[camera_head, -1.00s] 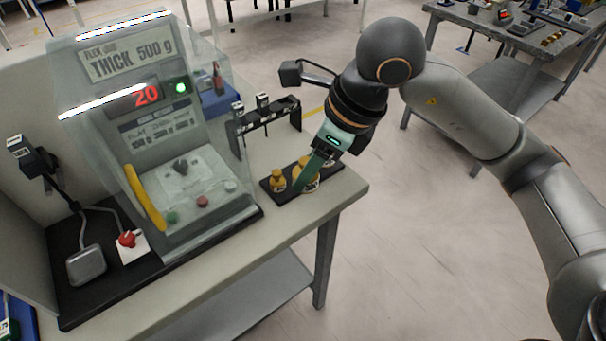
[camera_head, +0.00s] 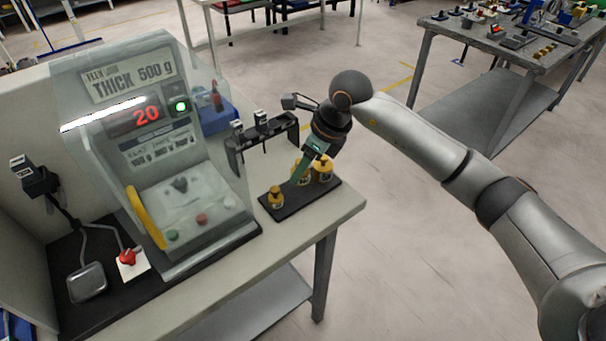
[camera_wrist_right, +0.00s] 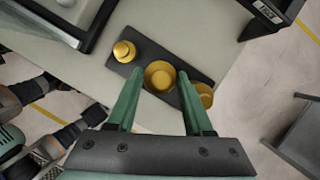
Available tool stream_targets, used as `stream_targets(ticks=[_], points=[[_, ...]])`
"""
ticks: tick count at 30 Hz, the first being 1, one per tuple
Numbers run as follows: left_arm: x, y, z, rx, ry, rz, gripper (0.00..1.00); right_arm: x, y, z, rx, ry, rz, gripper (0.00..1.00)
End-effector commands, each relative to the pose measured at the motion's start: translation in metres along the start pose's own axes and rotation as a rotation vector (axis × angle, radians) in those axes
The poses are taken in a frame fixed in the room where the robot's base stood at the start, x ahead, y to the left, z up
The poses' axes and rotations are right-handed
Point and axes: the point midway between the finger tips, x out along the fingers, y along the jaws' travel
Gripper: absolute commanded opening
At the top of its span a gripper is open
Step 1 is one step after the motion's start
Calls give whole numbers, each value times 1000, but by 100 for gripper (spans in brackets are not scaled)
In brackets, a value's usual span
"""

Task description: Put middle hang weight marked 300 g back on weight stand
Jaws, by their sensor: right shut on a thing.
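The black weight stand (camera_head: 296,207) is a flat plate near the table's front right corner. A small brass weight (camera_head: 276,198) stands at its left end and a larger one (camera_head: 324,168) at its right end. The middle brass weight (camera_wrist_right: 160,76) is between the green fingers of my right gripper (camera_wrist_right: 159,72), which is shut on it. In the head view the right gripper (camera_head: 299,174) comes down on this weight over the stand's middle. I cannot tell whether the weight touches the plate. The 300 g mark is not readable.
A clear-cased machine (camera_head: 165,150) reading 20 stands left of the stand. A black rack (camera_head: 262,137) with small hanging items stands behind the stand. A red button (camera_head: 127,257) is at the front left. The table edge lies close in front of the stand.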

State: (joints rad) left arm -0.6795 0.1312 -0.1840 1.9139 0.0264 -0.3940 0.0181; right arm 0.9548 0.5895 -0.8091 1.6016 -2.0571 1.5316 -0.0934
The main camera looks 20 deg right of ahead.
Motion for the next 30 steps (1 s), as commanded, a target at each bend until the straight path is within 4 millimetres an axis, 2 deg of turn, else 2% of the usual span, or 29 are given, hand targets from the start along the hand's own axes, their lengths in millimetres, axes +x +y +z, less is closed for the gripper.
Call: stream_targets(ticks=[9,19,20,23,30], points=[[-5,0,-6,0,1,0,0,32,-4,-11,1,0,1,0],[-2,0,-3,0,1,0,0,37,-5,-13,-1,-2,-1,0],[-2,0,-3,0,1,0,0,38,-4,-14,0,1,-1,52],[-3,0,-4,0,1,0,0,37,-4,-13,0,1,0,64],[-3,0,-4,0,1,0,0,36,-4,-13,0,1,0,64]])
